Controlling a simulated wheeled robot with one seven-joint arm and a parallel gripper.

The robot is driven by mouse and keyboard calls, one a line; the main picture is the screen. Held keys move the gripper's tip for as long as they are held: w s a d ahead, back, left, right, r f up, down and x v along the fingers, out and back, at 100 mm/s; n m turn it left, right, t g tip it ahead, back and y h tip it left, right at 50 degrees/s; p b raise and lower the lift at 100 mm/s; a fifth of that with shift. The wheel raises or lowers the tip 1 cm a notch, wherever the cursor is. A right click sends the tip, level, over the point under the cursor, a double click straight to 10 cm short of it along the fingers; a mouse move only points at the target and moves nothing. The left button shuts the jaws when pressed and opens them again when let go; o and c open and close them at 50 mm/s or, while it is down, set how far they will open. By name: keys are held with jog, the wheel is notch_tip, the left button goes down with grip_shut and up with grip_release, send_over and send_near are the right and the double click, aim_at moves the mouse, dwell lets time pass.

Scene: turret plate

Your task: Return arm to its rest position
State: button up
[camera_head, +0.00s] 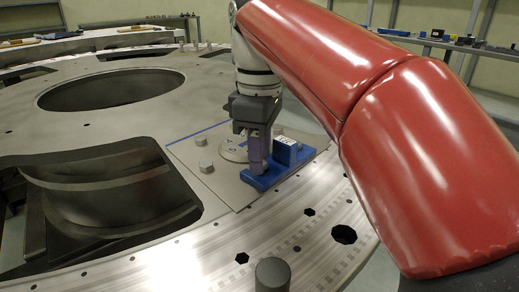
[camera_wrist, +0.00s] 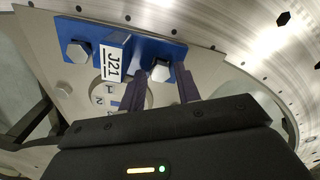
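My gripper (camera_head: 259,163) points down over the near-left end of a blue bracket (camera_head: 262,183) with an upright block labelled J21. In the wrist view, its two purple-grey fingers (camera_wrist: 161,80) are apart, one on each side of a hex bolt head (camera_wrist: 157,69) on the bracket (camera_wrist: 178,50). A gap seems to show beside the bolt, so the gripper looks open; contact is hard to tell. A second bolt (camera_wrist: 77,52) sits at the bracket's other end. My red arm crosses the right of the head view.
The bracket lies on a square grey plate (camera_head: 222,184) with bolts (camera_head: 205,166) and a round marked disc (camera_head: 232,152). The plate rests on a large metal ring (camera_head: 110,135) with big openings. A grey cylinder (camera_head: 272,275) stands near the front. Shelves with tools (camera_head: 465,42) stand behind.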

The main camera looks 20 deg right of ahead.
jog(key=shift+c, duration=0.3)
jog(key=c, duration=0.6)
jog(key=m, duration=0.5)
jog(key=shift+m, duration=0.3)
jog(key=shift+c, duration=0.2)
jog(key=m, duration=0.4)
jog(key=shift+f+m, duration=0.1)
jog(key=shift+m, duration=0.3)
jog(key=m, duration=0.8)
jog(key=shift+f, duration=0.1)
jog(key=m, duration=0.6)
jog(key=shift+m, duration=0.5)
